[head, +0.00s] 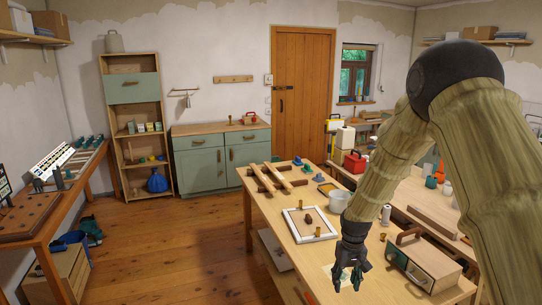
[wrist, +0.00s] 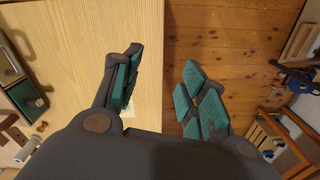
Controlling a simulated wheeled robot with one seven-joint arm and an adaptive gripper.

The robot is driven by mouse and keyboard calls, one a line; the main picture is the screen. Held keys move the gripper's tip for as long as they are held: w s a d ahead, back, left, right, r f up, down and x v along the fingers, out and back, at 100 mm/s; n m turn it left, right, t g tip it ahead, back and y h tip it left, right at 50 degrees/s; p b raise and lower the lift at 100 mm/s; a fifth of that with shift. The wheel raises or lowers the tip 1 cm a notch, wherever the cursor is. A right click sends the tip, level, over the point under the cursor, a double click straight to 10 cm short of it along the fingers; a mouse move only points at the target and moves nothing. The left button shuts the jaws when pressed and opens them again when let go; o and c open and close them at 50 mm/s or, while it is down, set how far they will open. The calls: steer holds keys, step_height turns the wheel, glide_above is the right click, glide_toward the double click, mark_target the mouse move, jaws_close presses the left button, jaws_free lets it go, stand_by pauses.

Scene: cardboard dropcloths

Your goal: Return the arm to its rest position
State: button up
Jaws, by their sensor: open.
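My gripper (head: 348,276) hangs at the lower end of my arm, fingers pointing down, over the near left part of the wooden table (head: 288,228) in the head view. In the wrist view my gripper (wrist: 160,90) shows its two dark fingers with teal pads spread apart, with nothing between them. The left finger is over the table top (wrist: 85,45) and the right finger is over the floor beyond the table's edge. My arm rises to the right side of the head view and hides part of the room behind it.
A white-framed board (head: 293,233), a white bucket (head: 339,201) and a wooden box with a handle (head: 428,262) stand on the table. Crossed wooden bars (head: 267,181) lie at its far end. The wooden floor (head: 195,245) left of the table is open. A workbench (head: 70,205) runs along the left wall.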

steer(key=s+f+b, duration=0.6)
steer(key=s+f, duration=2.2)
steer(key=f, duration=0.3)
steer(key=s+f+m+b, duration=0.1)
steer(key=s+f+b, duration=0.1)
steer(key=s, duration=1.4)
steer(key=shift+s+a+f+b, duration=0.3)
steer(key=shift+f+b, duration=0.1)
steer(key=shift+f, duration=0.5)
